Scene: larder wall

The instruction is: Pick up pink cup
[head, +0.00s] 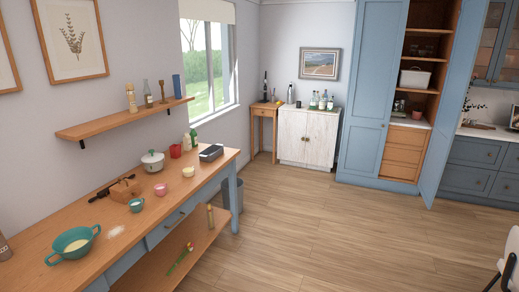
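A small pink cup (161,190) stands upright on the long wooden counter (105,252) at the left. A teal cup (136,205) stands nearer to me, and a pale yellow bowl (188,171) stands farther along. A larger red cup (176,150) is toward the back of the counter. Neither of my grippers is in view.
A teal two-handled bowl (73,243), a wooden box (125,190), a white lidded pot (152,161) and a dark appliance (211,152) share the counter. A wall shelf (125,119) hangs above. The wooden floor (330,235) right of the counter is clear. An open blue larder (375,85) stands behind.

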